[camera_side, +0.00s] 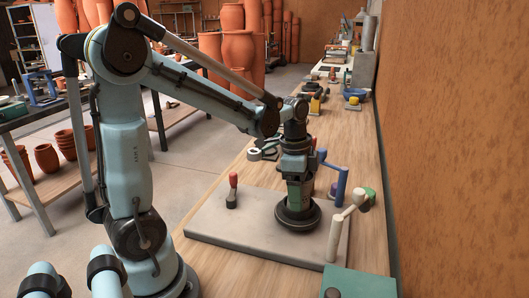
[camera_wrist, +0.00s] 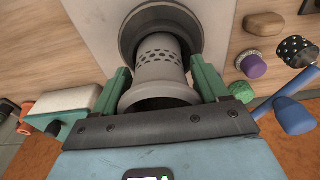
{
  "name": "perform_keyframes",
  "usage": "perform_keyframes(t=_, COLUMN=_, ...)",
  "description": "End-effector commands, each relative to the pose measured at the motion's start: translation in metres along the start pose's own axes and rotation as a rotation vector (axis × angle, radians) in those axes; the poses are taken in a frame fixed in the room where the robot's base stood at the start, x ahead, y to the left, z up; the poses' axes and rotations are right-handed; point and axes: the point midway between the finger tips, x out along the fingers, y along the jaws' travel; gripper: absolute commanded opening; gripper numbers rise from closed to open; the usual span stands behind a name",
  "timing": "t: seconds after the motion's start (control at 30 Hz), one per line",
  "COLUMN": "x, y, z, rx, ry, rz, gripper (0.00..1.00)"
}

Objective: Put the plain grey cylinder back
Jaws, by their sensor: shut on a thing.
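A grey cylinder (camera_wrist: 160,68) with a band of small dark holes and a flared near rim stands between my fingers in the wrist view. My gripper (camera_wrist: 158,72) has one green finger on each side of it and is shut on it. Its far end meets a dark round base (camera_wrist: 128,38); I cannot tell whether it is seated or just above. In the side view my gripper (camera_side: 299,188) points down over the dark round base (camera_side: 298,220), which sits on a grey slab (camera_side: 215,233). The cylinder is mostly hidden there.
A red-handled tool (camera_side: 232,188) stands on the slab's left. A blue crank (camera_side: 338,180) and a cream handle (camera_side: 337,235) rise close on the right. A green ball (camera_wrist: 242,91), purple-topped piece (camera_wrist: 252,66) and dotted black piece (camera_wrist: 297,52) lie right. The slab's front left is clear.

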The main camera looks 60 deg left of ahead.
Motion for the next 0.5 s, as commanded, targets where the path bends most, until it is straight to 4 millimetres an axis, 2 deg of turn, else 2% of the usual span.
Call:
perform_keyframes(t=0.17, x=-0.011, y=0.0, z=-0.001, rx=0.0, ry=0.0, rz=0.0, gripper=0.31)
perform_keyframes(t=0.37, x=-0.037, y=0.0, z=-0.004, rx=0.0, ry=0.0, rz=0.0, gripper=0.31)
perform_keyframes(t=0.5, x=-0.054, y=0.028, z=-0.019, rx=0.009, ry=0.0, rz=0.001, gripper=0.31)
